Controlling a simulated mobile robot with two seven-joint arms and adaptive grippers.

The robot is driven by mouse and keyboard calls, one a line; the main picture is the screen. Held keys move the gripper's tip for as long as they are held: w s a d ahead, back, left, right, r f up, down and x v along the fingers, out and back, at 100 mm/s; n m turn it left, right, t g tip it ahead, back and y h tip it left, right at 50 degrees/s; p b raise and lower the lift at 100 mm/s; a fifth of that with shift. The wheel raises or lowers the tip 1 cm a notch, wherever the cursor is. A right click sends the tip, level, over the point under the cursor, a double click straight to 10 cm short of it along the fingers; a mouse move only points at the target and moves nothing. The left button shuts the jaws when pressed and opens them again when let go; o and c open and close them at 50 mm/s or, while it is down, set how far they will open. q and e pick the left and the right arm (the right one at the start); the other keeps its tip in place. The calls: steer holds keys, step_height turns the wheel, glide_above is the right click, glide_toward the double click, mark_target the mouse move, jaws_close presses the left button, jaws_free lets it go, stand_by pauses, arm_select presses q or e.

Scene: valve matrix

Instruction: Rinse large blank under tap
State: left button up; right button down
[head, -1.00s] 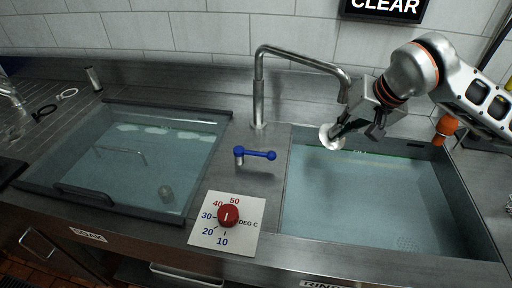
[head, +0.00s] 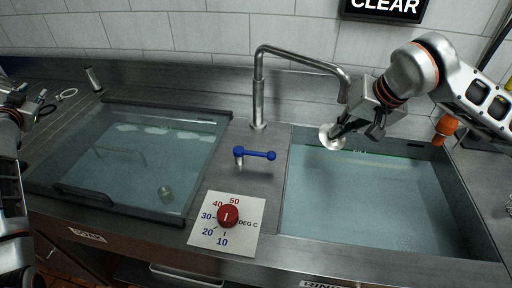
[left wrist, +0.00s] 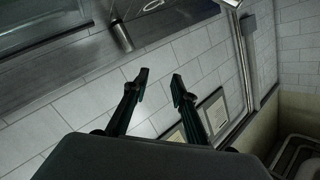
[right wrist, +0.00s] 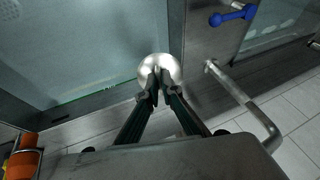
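The large blank (head: 331,138) is a pale, shiny round disc. My right gripper (head: 343,128) is shut on it and holds it over the left back corner of the rinse basin (head: 380,190). The disc also shows at the fingertips in the right wrist view (right wrist: 160,66). The steel tap (head: 259,90) arches over, its spout end just above and beside the gripper. I see no clear water stream. The tap's blue lever (head: 257,154) points right. My left gripper (left wrist: 160,84) is open and empty, facing the tiled wall in the left wrist view.
A soak basin (head: 130,160) with a dark frame and water lies left. A red temperature dial (head: 228,215) sits on a white plate between the basins. An orange object (head: 447,126) stands at the right back. A "CLEAR" sign (head: 385,8) hangs above.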

arm_select(q)
steer(key=w+d+r+m+h, duration=0.2)
steer(key=w+d+h, duration=0.1)
steer(key=d, duration=0.7)
steer(key=w+d+r+m+h, duration=0.2)
steer(key=w+d+r+h, duration=0.15)
steer(key=d, duration=0.65)
steer(key=d+m+g+h, duration=0.2)
steer(key=d+h, duration=0.2)
steer(key=d, duration=0.8)
steer(key=m+g, duration=1.2)
steer(key=g, duration=0.1)
glide_above(259, 153)
steer(key=s+a, duration=0.1)
steer(key=a, duration=0.5)
step_height(259, 153, down, 6)
steer(key=x, duration=1.2)
steer(key=shift+w, duration=0.15)
steer(key=shift+r, duration=0.1)
